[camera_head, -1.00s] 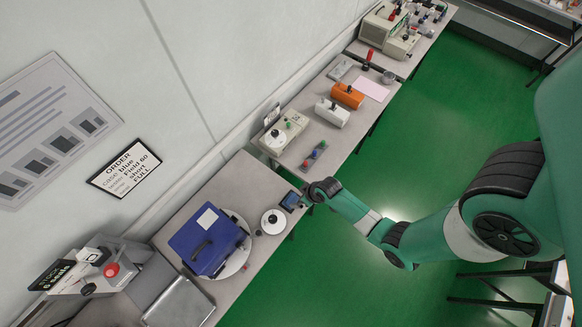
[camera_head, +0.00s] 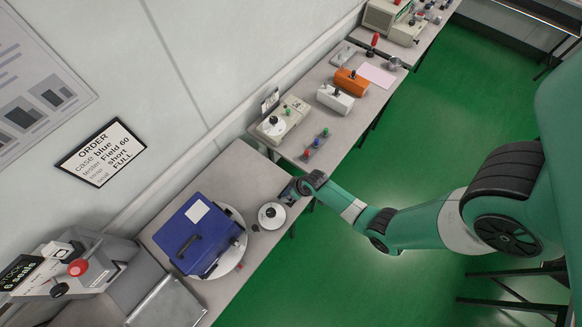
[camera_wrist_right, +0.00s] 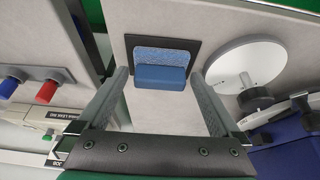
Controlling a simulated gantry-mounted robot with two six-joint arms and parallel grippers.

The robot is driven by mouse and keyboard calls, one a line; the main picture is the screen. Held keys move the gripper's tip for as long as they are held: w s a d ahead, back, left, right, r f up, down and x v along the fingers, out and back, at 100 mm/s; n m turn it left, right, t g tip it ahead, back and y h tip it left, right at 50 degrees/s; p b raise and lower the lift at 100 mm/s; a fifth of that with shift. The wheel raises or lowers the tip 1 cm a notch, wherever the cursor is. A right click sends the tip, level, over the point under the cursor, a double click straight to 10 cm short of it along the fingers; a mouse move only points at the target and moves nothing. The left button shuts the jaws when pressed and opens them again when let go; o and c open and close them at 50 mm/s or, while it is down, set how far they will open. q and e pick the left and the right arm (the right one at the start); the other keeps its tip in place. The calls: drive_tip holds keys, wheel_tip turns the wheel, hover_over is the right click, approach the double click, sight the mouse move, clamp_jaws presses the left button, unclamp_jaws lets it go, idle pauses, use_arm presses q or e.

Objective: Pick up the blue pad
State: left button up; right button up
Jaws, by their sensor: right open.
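The blue pad (camera_wrist_right: 160,78) is a small block with a lighter speckled blue part and a plain darker part. It lies on a dark square plate (camera_wrist_right: 192,44) on the grey table. In the right wrist view it sits between the fingertips of my right gripper (camera_wrist_right: 158,84), which is open with a gap on both sides of the pad. In the head view my right gripper (camera_head: 292,190) is at the table's front edge and largely hides the pad. My left gripper is not in view.
A white disc with a dark knob (camera_head: 271,215) stands close beside the pad. A big blue case (camera_head: 198,236) rests on a round white turntable (camera_head: 238,262) further left. Red, blue and green knobs on a strip (camera_head: 315,144) are on the neighbouring table.

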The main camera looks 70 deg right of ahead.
drive_tip(key=shift+w+d+f, duration=0.1)
drive_tip(key=shift+w+f, duration=0.1)
drive_tip(key=shift+f, duration=0.05)
drive_tip(key=c, duration=1.1)
drive_tip(key=shift+r, duration=0.1)
drive_tip(key=shift+r+p, duration=0.25)
drive_tip(key=shift+p, duration=0.1)
drive_tip(key=p+v, duration=0.2)
drive_tip(key=v, duration=0.1)
drive_tip(key=p+v, duration=0.1)
drive_tip(key=shift+w+r+p, duration=0.3)
drive_tip(key=shift+r+p, duration=0.05)
drive_tip(key=s+a+r+p, duration=0.2)
drive_tip(key=s, duration=0.1)
drive_tip(key=s+a+r+p, duration=0.2)
drive_tip(key=s+r, duration=0.1)
drive_tip(key=s, duration=0.1)
drive_tip(key=s+a+r+p, duration=0.2)
drive_tip(key=s+r, duration=0.1)
drive_tip(key=s, duration=0.1)
drive_tip(key=shift+s+a, duration=0.15)
drive_tip(key=shift+a, duration=0.25)
